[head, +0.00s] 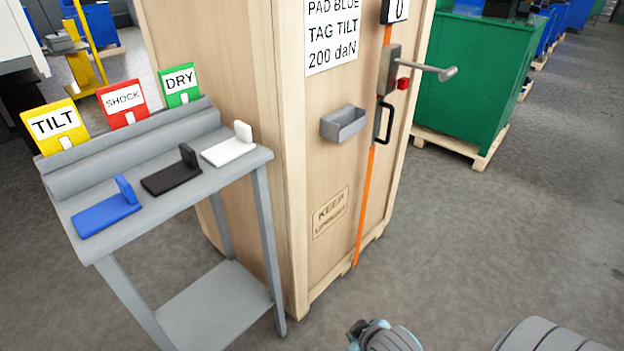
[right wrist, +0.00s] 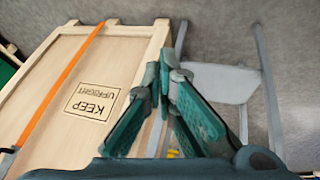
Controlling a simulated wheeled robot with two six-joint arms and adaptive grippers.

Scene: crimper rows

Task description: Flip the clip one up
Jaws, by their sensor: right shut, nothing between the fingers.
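A wooden crate (head: 350,200) has an orange strap (head: 364,210) down its front. A black box reading 0 (head: 396,10) is above. I cannot tell which part is the clip. My right gripper (right wrist: 170,58) is shut and empty; the right wrist view shows the crate, strap and stand beyond it. Part of my arm shows at the head view's bottom edge. My left gripper is not in view.
A grey stand (head: 200,190) left of the crate holds blue (head: 105,216), black (head: 168,181) and white (head: 226,152) pads, and TILT, SHOCK and DRY tags. A crate label reads PAD BLUE, TAG TILT, 200 daN (head: 332,32). A grey holder (head: 344,124) is empty.

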